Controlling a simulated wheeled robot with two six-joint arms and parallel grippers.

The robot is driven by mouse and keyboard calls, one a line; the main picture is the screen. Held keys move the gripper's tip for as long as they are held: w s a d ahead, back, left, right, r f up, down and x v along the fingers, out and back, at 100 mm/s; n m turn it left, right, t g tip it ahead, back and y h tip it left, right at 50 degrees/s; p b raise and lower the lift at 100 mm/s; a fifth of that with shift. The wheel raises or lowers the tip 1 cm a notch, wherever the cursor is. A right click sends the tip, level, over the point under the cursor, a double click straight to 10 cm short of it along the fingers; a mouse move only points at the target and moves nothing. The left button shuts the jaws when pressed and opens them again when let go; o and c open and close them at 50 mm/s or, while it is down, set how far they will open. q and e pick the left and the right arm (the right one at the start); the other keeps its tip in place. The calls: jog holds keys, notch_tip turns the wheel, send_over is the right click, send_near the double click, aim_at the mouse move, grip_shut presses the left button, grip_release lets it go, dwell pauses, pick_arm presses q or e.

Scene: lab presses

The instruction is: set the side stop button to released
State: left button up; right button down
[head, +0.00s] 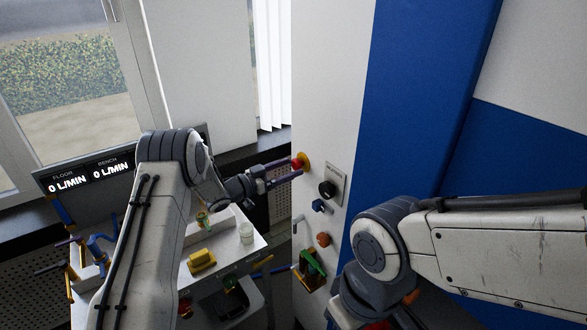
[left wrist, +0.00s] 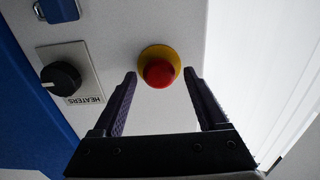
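The side stop button (head: 299,163) is a red mushroom head on a yellow base, on the narrow white side face of the cabinet. In the left wrist view the red button (left wrist: 159,73) lies ahead, between and just beyond the fingertips. My left gripper (head: 287,169) is open, its two dark fingers pointing at the button; it also shows in the left wrist view (left wrist: 160,82). I cannot tell whether the fingers touch the button. My right arm comes in from the right, and its gripper fingers are hidden behind the arm.
A black heaters knob (head: 327,188) sits below right of the button. A blue fitting (head: 320,206) and an orange knob (head: 323,239) are lower on the same panel.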

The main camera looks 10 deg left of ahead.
pick_arm(q)
jog(key=shift+a+r, duration=0.1)
jog(key=shift+w+d, duration=0.1)
jog(key=shift+d, duration=0.15)
jog(key=v, duration=1)
jog(key=shift+a, duration=0.2)
